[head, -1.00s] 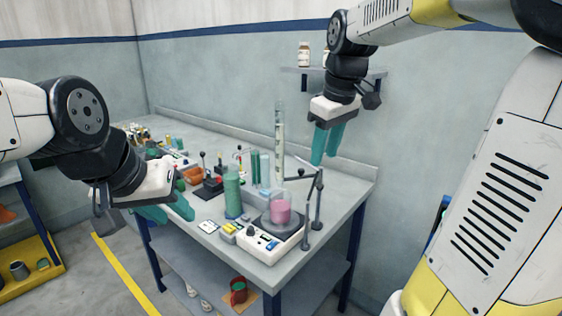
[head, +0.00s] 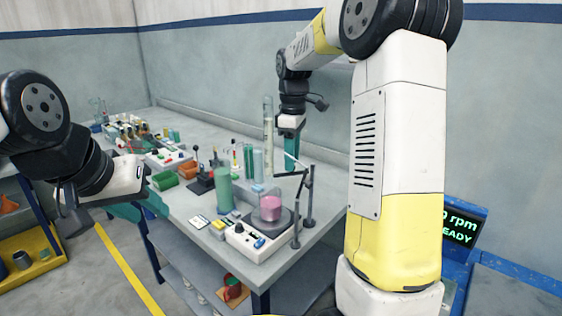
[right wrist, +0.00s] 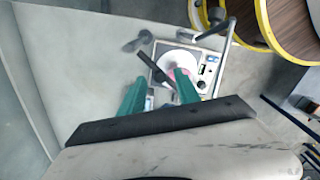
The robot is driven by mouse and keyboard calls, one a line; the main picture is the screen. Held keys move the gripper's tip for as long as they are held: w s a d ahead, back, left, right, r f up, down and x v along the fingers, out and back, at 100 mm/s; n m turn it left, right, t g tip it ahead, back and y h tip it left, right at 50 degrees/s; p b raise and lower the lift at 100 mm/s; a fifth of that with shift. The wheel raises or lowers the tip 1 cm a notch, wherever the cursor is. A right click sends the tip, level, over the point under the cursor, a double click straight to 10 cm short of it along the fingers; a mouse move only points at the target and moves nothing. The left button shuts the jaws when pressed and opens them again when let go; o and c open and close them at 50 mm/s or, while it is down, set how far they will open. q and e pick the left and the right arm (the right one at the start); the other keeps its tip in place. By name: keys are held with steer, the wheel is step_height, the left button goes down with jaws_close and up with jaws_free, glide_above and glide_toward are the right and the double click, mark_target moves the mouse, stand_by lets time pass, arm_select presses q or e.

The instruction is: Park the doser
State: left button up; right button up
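A dark jointed swing arm (head: 290,173), which looks like the doser, is carried on upright grey posts (head: 309,200) at the bench's right front. It reaches toward the space above a beaker of pink liquid (head: 270,208) on a white stirrer (head: 250,238). In the right wrist view a dark bar (right wrist: 153,66) lies across the round plate of the stirrer (right wrist: 208,72). My right gripper (head: 290,160) hangs behind the swing arm, apart from the beaker; its fingers are spread (right wrist: 158,82). My left gripper (head: 152,212) is at the bench's left edge, empty, with fingers apart.
A tall clear cylinder (head: 268,125) stands near my right gripper. A green cylinder (head: 223,188), small trays (head: 164,180) and other apparatus crowd the bench. A screen (head: 461,228) stands at the right.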

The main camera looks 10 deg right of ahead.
steer(key=shift+f, duration=0.65)
jaws_close()
steer(key=shift+r, duration=0.1)
stand_by(0.9)
